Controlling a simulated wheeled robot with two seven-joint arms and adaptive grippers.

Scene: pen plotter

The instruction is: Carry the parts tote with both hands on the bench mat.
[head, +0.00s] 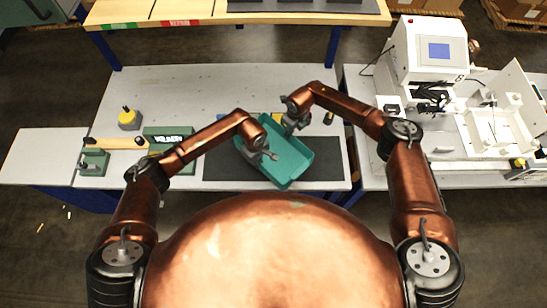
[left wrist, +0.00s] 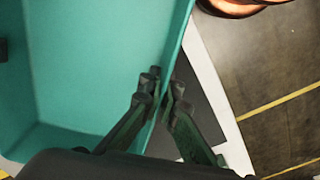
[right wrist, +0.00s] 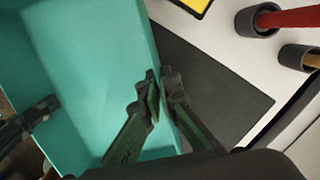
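The teal parts tote (head: 292,165) is an open tray, turned at an angle over the dark bench mat (head: 225,167). I cannot tell whether it rests on the mat or hangs just above it. My left gripper (head: 270,155) is at its near-left wall; in the left wrist view its fingers (left wrist: 162,88) are closed with the tote wall (left wrist: 172,45) between them. My right gripper (head: 291,127) is at the opposite, far wall; in the right wrist view its fingers (right wrist: 162,82) pinch that wall. The tote's inside looks empty where it shows.
A yellow-topped block (head: 129,119), a green box (head: 168,138) and a green stand (head: 94,160) are on the bench to the left. A white machine (head: 430,55) stands on the right bench. Tool handles in dark cups (right wrist: 258,20) stand beyond the mat.

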